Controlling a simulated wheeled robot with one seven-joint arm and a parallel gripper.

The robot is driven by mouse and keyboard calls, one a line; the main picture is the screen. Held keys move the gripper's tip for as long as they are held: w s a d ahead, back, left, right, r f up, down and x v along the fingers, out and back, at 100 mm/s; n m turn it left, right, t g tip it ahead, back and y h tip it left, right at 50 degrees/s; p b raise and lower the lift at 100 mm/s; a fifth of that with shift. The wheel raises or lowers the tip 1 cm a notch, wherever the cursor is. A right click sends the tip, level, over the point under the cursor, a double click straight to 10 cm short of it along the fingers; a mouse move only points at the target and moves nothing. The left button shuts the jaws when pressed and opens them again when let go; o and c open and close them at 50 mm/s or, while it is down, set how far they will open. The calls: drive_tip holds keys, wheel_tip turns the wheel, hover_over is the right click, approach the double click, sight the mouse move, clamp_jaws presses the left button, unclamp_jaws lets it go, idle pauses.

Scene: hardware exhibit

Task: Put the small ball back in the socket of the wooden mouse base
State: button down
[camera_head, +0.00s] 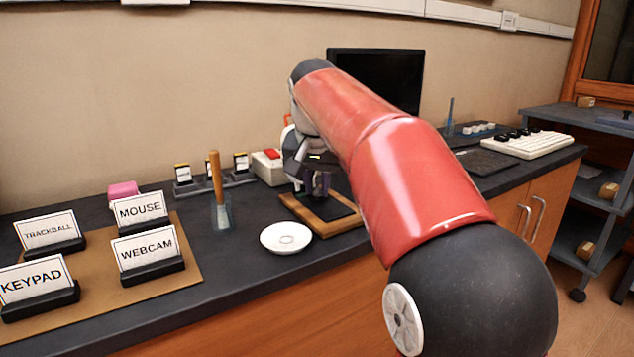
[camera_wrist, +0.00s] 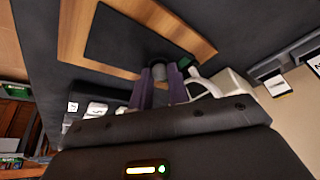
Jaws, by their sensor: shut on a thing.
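My gripper (camera_head: 317,187) points down over a wood-framed board with a dark inset (camera_head: 345,226), left of the monitor. In the wrist view the purple fingers (camera_wrist: 160,80) are shut on a small grey thing (camera_wrist: 158,70). It may be the small ball; its full shape is hidden by the fingers. The same wood-framed board (camera_wrist: 75,28) lies beyond the fingertips in the wrist view. I cannot make out a wooden mouse base or its socket for sure; my arm and gripper hide part of the counter.
A white round dish (camera_head: 286,237) sits just left of the board. Cards such as MOUSE (camera_head: 140,208) stand on a brown mat at left. The monitor (camera_head: 385,75) and a white keyboard (camera_head: 525,144) are at right.

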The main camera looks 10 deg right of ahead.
drive_tip(key=c, duration=0.9)
unclamp_jaws()
drive_tip(key=shift+o, duration=0.2)
drive_tip(key=shift+r, duration=0.1)
wheel_tip(320, 180, up, 5)
drive_tip(key=p, duration=0.5)
drive_tip(key=shift+r, duration=0.9)
